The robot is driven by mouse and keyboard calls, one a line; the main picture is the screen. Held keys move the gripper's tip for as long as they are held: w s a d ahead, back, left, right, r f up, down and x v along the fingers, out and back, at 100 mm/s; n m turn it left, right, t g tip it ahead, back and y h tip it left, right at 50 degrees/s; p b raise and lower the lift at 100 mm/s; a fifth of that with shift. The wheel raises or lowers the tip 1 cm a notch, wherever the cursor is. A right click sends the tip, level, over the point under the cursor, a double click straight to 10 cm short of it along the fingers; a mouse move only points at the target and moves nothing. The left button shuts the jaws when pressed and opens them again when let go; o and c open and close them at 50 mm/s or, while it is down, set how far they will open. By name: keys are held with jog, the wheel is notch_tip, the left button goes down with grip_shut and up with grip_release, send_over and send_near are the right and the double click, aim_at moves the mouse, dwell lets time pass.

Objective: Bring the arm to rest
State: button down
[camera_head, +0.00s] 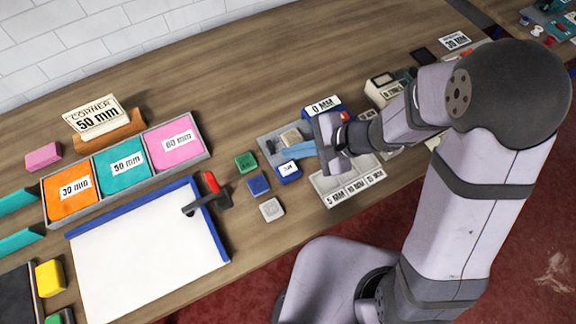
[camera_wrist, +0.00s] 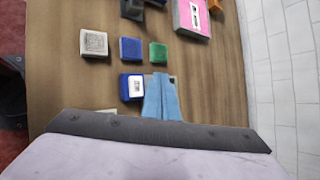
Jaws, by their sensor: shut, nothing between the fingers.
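My arm reaches in from the right of the head view, over the wooden workbench (camera_head: 225,125). My gripper (camera_head: 298,151) is above a grey tray (camera_head: 268,147) near the middle of the bench. Its light blue fingers are together with nothing between them. In the wrist view the shut fingers (camera_wrist: 160,97) point up the picture over the bench. A blue block with a white label (camera_head: 288,171) lies close by the fingers, and it also shows in the wrist view (camera_wrist: 132,87). My gripper's body hides part of the bench behind it.
Green (camera_head: 246,162), blue (camera_head: 258,185) and grey (camera_head: 271,209) blocks lie left of my gripper. Further left are a white board (camera_head: 150,255) with a red-and-black clamp (camera_head: 211,188) and a tray of coloured cards (camera_head: 204,157). Labelled bins (camera_head: 349,188) stand below my wrist.

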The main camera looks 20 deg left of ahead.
dwell(0.3)
jog(key=shift+m, duration=0.3)
jog(key=s+d+f+n+g+h, duration=0.1)
jog(key=s+d+n+h, duration=0.1)
jog(key=s+d, duration=0.2)
jog(key=s+d+f+n+g+h, duration=0.1)
jog(key=s+d+n+g+h, duration=0.1)
jog(key=s+d+n, duration=0.1)
jog(key=s+d+f+n+g+h, duration=0.1)
jog(key=s+d+f+n+h, duration=0.1)
jog(key=s+d+n, duration=0.1)
jog(key=shift+s+d, duration=0.8)
jog(key=shift+d, duration=0.35)
jog(key=w+d+r+n+t+h, duration=0.1)
jog(key=w+d+r, duration=0.1)
jog(key=d, duration=0.4)
jog(key=w+d+r+n+t+h, duration=0.1)
jog(key=w+d+r+t+h, duration=0.1)
jog(key=d, duration=0.5)
notch_tip(320, 180, up, 3)
jog(key=shift+w+d+f+t, duration=0.15)
jog(key=shift+w+t, duration=0.15)
jog(key=shift+w, duration=0.2)
